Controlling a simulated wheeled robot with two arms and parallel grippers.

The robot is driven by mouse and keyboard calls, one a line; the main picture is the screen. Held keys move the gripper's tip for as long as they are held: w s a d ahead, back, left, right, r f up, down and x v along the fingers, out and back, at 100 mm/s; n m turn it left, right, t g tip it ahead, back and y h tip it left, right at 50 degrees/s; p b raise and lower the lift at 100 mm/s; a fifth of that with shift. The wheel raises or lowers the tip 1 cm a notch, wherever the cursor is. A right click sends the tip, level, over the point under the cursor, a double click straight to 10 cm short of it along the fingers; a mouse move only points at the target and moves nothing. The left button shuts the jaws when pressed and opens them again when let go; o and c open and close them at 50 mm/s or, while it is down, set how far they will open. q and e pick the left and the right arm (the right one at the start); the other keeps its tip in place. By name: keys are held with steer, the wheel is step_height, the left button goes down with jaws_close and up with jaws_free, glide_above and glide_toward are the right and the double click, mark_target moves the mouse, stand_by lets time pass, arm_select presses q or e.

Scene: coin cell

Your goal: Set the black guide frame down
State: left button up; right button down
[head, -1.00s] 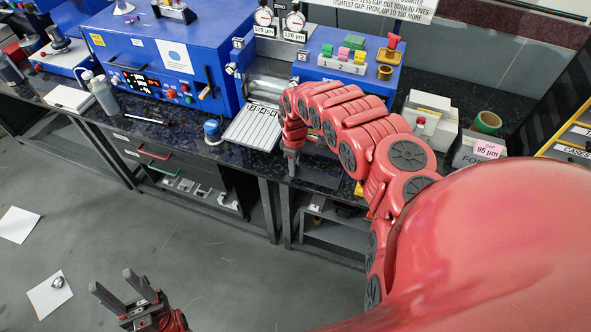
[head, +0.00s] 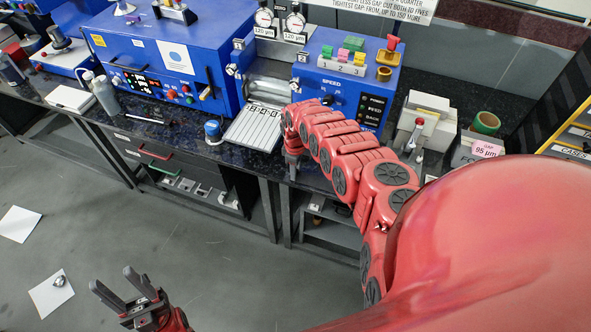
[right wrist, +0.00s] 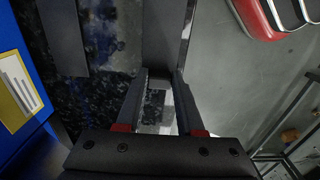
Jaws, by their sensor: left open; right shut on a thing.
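My right gripper (head: 292,166) points down at the front edge of the dark stone bench, just right of the slatted plate. In the right wrist view its fingers (right wrist: 165,80) are closed on a dark flat piece (right wrist: 162,35), which looks like part of the black guide frame. Another dark strip (right wrist: 63,38) lies to its left over the speckled bench; I cannot tell if it belongs to the same frame. The frame cannot be made out in the head view. My left gripper (head: 128,292) is open and empty over the floor.
A slatted metal plate (head: 254,127) and a small blue-capped jar (head: 212,132) stand close by. The blue speed unit (head: 345,80) is behind my right arm. A light-coloured press (head: 426,118) stands right. Bare bench lies around the jar.

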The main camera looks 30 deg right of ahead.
steer(key=c, duration=0.5)
jaws_free()
steer(key=shift+f, duration=0.1)
steer(key=shift+c, duration=0.2)
steer(key=shift+r, duration=0.35)
step_height(320, 180, up, 12)
steer(key=b, duration=0.1)
steer(key=shift+f, duration=0.25)
steer(key=shift+r, duration=0.1)
